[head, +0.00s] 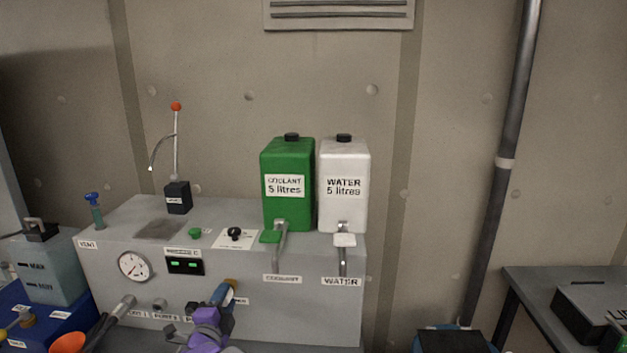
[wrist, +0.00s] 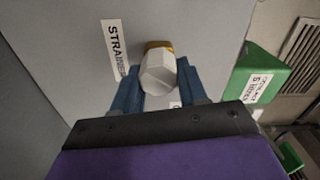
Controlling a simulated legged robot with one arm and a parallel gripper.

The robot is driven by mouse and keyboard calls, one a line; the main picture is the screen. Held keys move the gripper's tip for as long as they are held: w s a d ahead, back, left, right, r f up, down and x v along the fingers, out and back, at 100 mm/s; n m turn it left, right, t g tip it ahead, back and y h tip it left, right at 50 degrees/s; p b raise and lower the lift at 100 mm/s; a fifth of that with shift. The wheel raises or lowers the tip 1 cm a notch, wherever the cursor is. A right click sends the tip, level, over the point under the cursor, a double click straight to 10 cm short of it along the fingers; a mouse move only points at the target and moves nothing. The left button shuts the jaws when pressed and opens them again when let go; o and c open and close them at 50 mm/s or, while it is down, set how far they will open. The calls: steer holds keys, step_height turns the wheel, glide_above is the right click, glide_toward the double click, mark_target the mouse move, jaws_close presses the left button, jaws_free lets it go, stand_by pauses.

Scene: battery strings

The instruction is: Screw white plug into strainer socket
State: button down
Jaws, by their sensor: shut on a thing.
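The white faceted plug (wrist: 158,74) sits between the blue fingers of my gripper (wrist: 158,86) in the wrist view, and they are shut on it. A brass-coloured ring (wrist: 158,45) shows at the plug's far end, against the grey panel, and looks like the strainer socket. The plug is in line with the ring and appears to meet it; how deep it sits cannot be told. A STRAINER label (wrist: 115,50) is left of it. In the head view my gripper (head: 222,293) is at the front of the grey cabinet (head: 200,287), and the plug cannot be made out.
A green coolant container (head: 288,205) and a white water container (head: 343,210) stand on the cabinet, with taps below. A gauge (head: 134,266) and a green-lit display (head: 185,266) are on its front. An orange funnel (head: 67,342) is at the lower left.

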steer(key=shift+s+a+f+m+b, duration=0.15)
steer(key=shift+a+m+b, duration=0.2)
steer(key=shift+b, duration=0.85)
steer(key=shift+m, duration=0.55)
steer(key=m, duration=0.3)
steer(key=shift+m, duration=0.3)
steer(key=shift+m, duration=0.4)
steer(key=m, duration=0.3)
steer(key=shift+f+m, duration=0.1)
steer(key=shift+m, duration=0.9)
